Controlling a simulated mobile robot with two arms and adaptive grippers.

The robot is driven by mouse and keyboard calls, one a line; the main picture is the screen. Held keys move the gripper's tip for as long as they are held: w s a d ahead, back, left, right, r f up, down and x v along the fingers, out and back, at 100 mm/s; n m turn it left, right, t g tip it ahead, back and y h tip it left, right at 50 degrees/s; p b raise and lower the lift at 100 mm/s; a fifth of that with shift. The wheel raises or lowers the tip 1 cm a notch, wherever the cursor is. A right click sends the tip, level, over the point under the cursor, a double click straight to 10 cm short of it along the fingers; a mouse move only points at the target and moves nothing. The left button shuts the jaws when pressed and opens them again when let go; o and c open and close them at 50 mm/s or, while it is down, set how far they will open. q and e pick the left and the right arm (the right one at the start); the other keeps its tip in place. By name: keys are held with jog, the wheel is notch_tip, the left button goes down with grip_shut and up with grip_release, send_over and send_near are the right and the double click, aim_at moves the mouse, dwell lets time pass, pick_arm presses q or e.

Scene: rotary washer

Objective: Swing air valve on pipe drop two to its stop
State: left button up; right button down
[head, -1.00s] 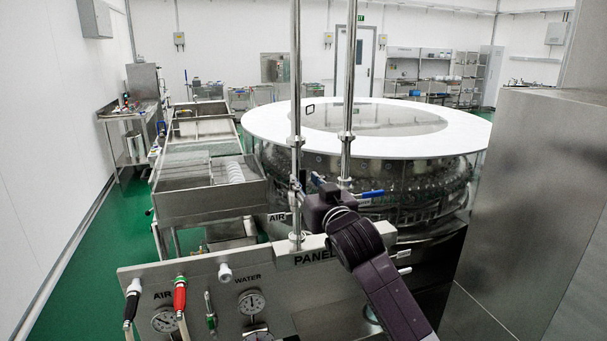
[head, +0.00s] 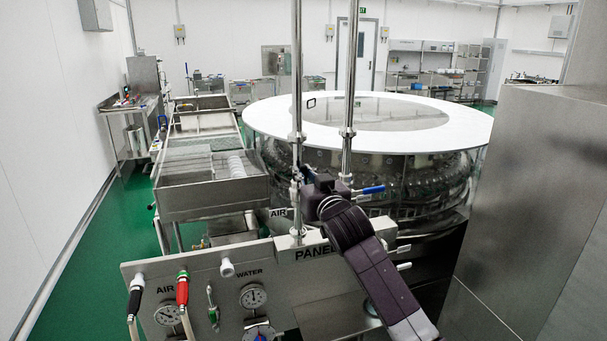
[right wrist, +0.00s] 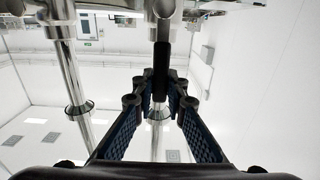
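Two upright steel pipe drops stand before the washer, the left pipe (head: 297,90) and the right pipe (head: 348,90). A blue valve lever (head: 373,189) sticks out to the right of the right pipe. My right gripper (head: 306,178) is at valve height beside the left pipe, its tips partly hidden by its own body. In the right wrist view its fingers (right wrist: 162,78) converge on a dark, narrow valve lever (right wrist: 162,62) and appear shut on it. A steel pipe (right wrist: 70,70) passes left of the fingers there. My left gripper is not in view.
A steel panel (head: 245,318) with gauges and hoses stands in front, below the pipes. The round washer (head: 265,125) with its white rim is behind. A tall steel cabinet (head: 535,200) closes off the right side. Green floor (head: 85,270) is clear at left.

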jog(key=shift+a, duration=0.15)
dwell(0.4)
jog(key=s+a+f+n, duration=0.2)
jog(key=a+f+n, duration=0.5)
jog(key=n, duration=1.1)
jog(key=shift+s+a+f, duration=0.2)
jog(key=shift+s+f, duration=0.05)
jog(key=shift+f, duration=0.35)
jog(key=c, duration=1.9)
grip_release()
jog(key=shift+c, duration=0.2)
jog(key=shift+s, duration=0.1)
jog(key=v, duration=1.1)
jog(key=shift+s, duration=0.35)
